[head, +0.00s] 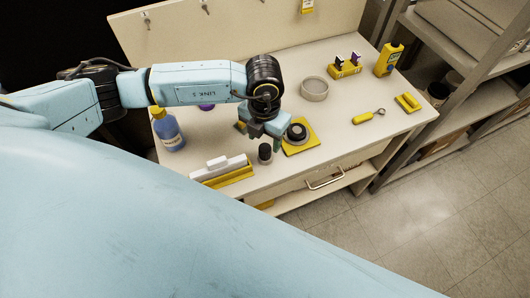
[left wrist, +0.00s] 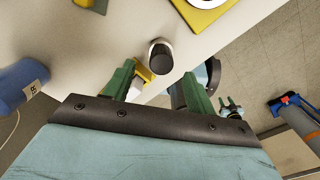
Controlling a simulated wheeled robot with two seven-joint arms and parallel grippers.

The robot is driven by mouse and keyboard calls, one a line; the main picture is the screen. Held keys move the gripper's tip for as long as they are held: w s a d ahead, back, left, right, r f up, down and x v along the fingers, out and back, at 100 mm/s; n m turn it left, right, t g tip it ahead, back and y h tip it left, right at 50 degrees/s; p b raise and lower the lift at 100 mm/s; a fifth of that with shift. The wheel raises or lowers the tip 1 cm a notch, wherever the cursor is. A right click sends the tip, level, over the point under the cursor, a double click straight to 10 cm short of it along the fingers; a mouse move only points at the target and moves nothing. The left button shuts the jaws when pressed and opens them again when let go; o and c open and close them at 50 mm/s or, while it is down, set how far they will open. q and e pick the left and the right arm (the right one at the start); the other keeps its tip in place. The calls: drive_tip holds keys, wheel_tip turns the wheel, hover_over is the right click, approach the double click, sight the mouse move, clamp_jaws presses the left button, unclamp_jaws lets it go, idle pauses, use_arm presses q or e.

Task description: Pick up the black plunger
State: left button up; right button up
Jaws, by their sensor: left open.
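A small upright black cylinder, which looks like the black plunger (head: 264,153), stands near the table's front edge. In the left wrist view the plunger (left wrist: 162,58) shows a dark round end and a pale rim, just beyond the gap between the fingers. My left gripper (head: 263,131) is open and empty, just behind and above the plunger in the head view. Its two green fingers (left wrist: 158,72) are spread apart in the left wrist view, and I see no contact with the plunger.
A yellow pad (head: 309,147) with a round black piece (head: 297,133) lies right of the plunger. A white and yellow holder (head: 222,172) stands left of it. A blue bottle (head: 170,133) is further left. A round dish (head: 314,88) stands behind. The right front tabletop is mostly free.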

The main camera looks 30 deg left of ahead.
sight(265, 147)
use_arm(q)
wheel_tip(265, 147, down, 5)
drive_tip(key=shift+d+f, duration=0.1)
drive_tip(key=shift+c, duration=0.2)
clamp_jaws()
